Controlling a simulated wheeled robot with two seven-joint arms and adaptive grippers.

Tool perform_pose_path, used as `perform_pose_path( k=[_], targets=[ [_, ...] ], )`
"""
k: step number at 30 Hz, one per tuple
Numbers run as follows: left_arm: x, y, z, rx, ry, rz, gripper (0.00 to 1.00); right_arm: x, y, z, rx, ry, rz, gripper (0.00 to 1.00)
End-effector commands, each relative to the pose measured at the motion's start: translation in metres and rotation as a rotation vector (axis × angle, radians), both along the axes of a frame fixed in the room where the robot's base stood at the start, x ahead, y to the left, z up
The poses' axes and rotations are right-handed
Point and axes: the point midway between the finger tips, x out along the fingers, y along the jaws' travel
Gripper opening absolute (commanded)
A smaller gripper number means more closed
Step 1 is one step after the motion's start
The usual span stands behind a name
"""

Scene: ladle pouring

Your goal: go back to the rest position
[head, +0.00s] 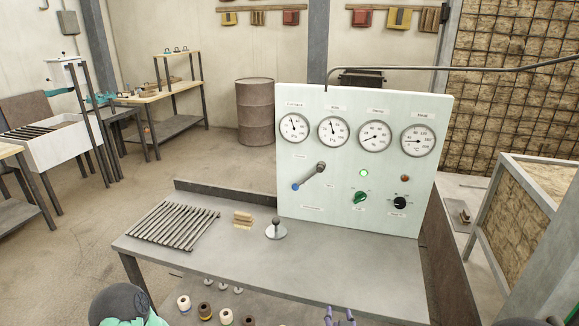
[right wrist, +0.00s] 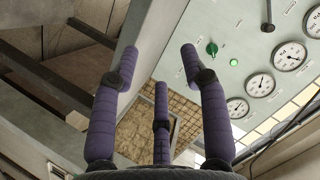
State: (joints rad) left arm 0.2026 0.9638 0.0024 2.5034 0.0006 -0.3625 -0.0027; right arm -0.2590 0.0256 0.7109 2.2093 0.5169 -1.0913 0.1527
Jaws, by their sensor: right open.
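My right gripper (head: 340,316) shows only as purple fingertips at the bottom edge of the head view, low in front of the grey table. In the right wrist view its purple fingers (right wrist: 159,62) are spread apart with nothing between them. A dark rounded part of my own arm, with teal below it, shows at the bottom left of the head view. My left gripper is not visible. A pale control panel (head: 337,220) stands upright on the table, apart from my right gripper. It also shows in the right wrist view (right wrist: 225,45).
The panel carries several gauges, a blue-tipped lever (head: 309,177), a lit green lamp (head: 364,173) and a green knob (head: 360,197). A grey table (head: 340,262) holds a slatted grate (head: 173,225) and a small joystick (head: 276,230). A rusty barrel (head: 255,112) stands behind.

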Motion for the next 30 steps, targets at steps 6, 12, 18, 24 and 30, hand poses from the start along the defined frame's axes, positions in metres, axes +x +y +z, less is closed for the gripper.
perform_pose_path(
  k=[6, 12, 18, 24, 30],
  targets=[
    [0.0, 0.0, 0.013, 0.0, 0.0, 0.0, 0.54, -0.017, 0.005, -0.077, -0.031, 0.274, 0.136, 0.45],
    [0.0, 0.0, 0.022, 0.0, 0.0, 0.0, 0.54, -0.054, 0.011, -0.142, -0.03, 0.52, 0.268, 0.45],
    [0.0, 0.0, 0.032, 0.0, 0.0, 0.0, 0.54, -0.109, 0.017, -0.197, 0.002, 0.759, 0.41, 0.45],
    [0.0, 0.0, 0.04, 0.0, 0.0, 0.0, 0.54, -0.17, 0.024, -0.234, 0.054, 0.961, 0.546, 0.45],
    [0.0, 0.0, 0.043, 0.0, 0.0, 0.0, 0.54, -0.205, 0.029, -0.248, 0.09, 1.062, 0.625, 0.45]
  ],
)
